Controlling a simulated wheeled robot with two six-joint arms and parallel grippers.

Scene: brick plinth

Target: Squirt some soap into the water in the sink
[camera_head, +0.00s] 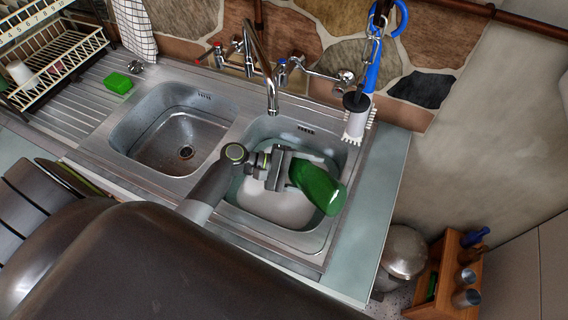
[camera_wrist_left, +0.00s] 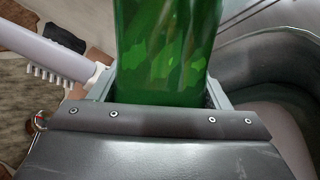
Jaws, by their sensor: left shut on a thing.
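My left gripper (camera_head: 287,170) is shut on a green soap bottle (camera_head: 318,188) and holds it over the right basin of the sink. The bottle lies tilted, with its broad end towards the lower right in the head view. In the left wrist view the green bottle (camera_wrist_left: 165,50) stands between the two fingers (camera_wrist_left: 163,92). The right basin (camera_head: 318,234) holds pale, whitish water (camera_head: 270,202). I cannot clearly see the bottle's nozzle. My right gripper is not in view.
The left basin (camera_head: 150,140) looks empty. A tap (camera_head: 271,95) arches over the sink at the back. A white brush (camera_head: 356,122) hangs at the right. A green sponge (camera_head: 118,83) and a dish rack (camera_head: 55,60) are at the left.

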